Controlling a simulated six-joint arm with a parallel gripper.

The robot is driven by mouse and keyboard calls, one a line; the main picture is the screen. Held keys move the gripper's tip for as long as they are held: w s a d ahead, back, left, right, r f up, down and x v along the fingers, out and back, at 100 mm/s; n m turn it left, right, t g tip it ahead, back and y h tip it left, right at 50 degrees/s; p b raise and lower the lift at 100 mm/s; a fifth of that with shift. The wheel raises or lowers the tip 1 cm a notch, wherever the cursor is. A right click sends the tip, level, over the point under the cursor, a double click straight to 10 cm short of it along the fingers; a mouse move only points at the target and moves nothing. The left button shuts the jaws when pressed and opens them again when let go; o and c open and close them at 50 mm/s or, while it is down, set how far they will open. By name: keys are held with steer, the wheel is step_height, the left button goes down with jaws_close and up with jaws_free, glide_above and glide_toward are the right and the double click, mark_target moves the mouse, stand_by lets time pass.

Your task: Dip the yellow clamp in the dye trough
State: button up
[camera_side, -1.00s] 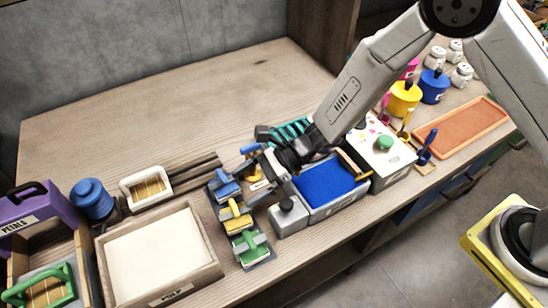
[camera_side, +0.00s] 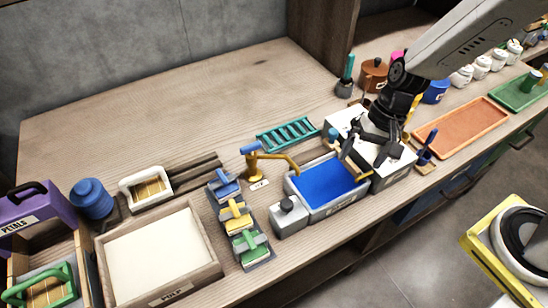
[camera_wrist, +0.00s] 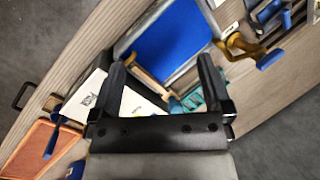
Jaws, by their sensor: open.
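The yellow clamp (camera_side: 236,217) sits in a row between a blue clamp (camera_side: 224,186) and a green clamp (camera_side: 250,247), left of the dye trough. The dye trough (camera_side: 336,210) is a grey box filled with blue, with a wooden bar at its right end; its blue dye also shows in the wrist view (camera_wrist: 172,40). My gripper (camera_side: 368,150) is over the white box right of the trough. In the wrist view my gripper (camera_wrist: 160,68) has its fingers spread, with no object held between them.
A yellow tap (camera_side: 264,157) stands behind the trough's left end, near a teal rack (camera_side: 287,134). A small grey container (camera_side: 289,217) adjoins the trough's left side. A white box (camera_side: 393,168) stands right of it. A pulp tray (camera_side: 212,262) lies left of the clamps. The back left counter is clear.

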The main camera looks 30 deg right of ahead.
steer(key=s+d+r+n+t+h, duration=0.2)
steer(key=d+n, duration=0.4)
steer(key=d, duration=0.4)
steer(key=shift+d+r+t+h, duration=0.2)
steer(key=shift+r+t+h, duration=0.3)
steer(key=shift+r+h, duration=0.4)
steer(key=shift+s+f, duration=0.1)
steer(key=shift+f, duration=0.05)
steer(key=n+g+y, duration=0.2)
steer(key=n+y, duration=0.2)
steer(key=n, duration=1.3)
glide_toward(237, 209)
steer(key=x, duration=0.5)
steer(key=shift+w+d+f, duration=0.2)
steer(key=shift+w+d, duration=0.1)
steer(key=shift+w, duration=0.1)
steer(key=shift+x, duration=1.25)
